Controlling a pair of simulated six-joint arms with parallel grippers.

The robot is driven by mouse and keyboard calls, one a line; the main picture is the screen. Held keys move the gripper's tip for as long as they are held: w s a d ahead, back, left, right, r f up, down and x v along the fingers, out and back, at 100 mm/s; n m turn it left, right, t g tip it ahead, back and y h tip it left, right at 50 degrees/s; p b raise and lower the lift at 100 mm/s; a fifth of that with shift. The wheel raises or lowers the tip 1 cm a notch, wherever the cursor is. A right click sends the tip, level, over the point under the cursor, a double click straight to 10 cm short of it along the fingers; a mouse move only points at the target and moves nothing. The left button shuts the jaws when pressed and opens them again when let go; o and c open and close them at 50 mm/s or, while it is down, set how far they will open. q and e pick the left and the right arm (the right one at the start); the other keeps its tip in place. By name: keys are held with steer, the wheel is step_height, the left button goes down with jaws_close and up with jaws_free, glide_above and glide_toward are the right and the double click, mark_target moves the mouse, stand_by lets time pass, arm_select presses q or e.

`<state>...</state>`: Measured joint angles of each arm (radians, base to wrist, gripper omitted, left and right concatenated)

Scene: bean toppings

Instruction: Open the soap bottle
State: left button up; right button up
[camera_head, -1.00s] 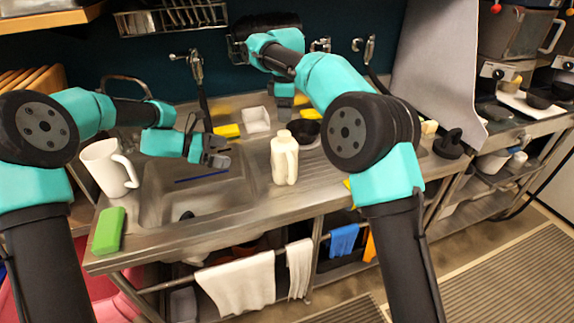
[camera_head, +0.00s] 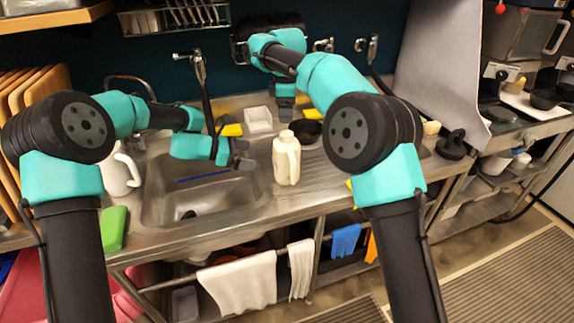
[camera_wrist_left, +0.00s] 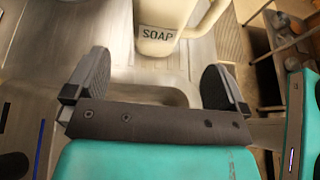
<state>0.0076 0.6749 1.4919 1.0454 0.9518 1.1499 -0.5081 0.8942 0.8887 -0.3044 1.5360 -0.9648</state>
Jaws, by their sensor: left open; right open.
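The soap bottle (camera_head: 286,160) is cream-white with a handle and a cap (camera_head: 286,136) on top. It stands upright on the steel counter, right of the sink. In the left wrist view the bottle (camera_wrist_left: 165,22) shows a SOAP label, beyond the fingers; its cap is out of frame. My left gripper (camera_head: 246,160) is over the sink's right side, just left of the bottle. In the left wrist view the left gripper (camera_wrist_left: 155,85) is open and empty, apart from the bottle. My right gripper (camera_head: 285,113) is open behind the bottle, near the white dish; its fingertips are partly hidden.
The sink basin (camera_head: 200,200) lies below my left gripper. A white dish (camera_head: 258,119), a black bowl (camera_head: 307,131) and a yellow sponge (camera_head: 231,130) sit behind. A white pitcher (camera_head: 122,175) and a green sponge (camera_head: 113,228) are at the left.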

mark_target(275, 158)
arm_select(q)
steer(key=x, duration=1)
steer(key=shift+w+d+f, duration=0.1)
steer(key=shift+d, duration=0.2)
